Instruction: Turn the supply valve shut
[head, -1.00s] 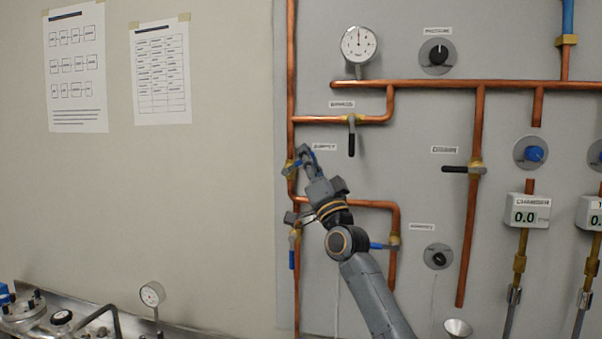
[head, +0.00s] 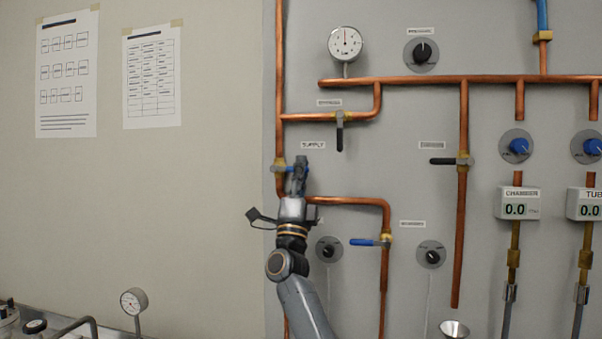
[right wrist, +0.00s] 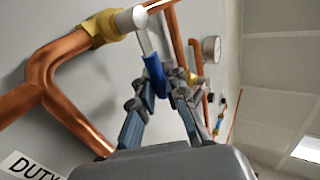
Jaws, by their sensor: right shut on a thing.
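The supply valve (head: 280,165) is a brass body on the left copper pipe, beside the SUPPLY label (head: 313,145). My right gripper (head: 299,168) is at its blue lever, just right of the valve body. In the right wrist view, the gripper (right wrist: 158,95) is shut on the blue lever (right wrist: 153,74), which joins the brass valve body (right wrist: 103,27) by a grey stem. In the head view the fingers cover most of the lever, which appears to point right, close to level across the upright pipe. My left gripper is not in view.
A blue-handled valve (head: 386,240) sits to the lower right, and a black-handled bypass valve (head: 340,118) is above. Dials (head: 328,249) and copper pipes (head: 345,201) lie close around my arm. The wall left of the panel is clear apart from paper sheets (head: 152,75).

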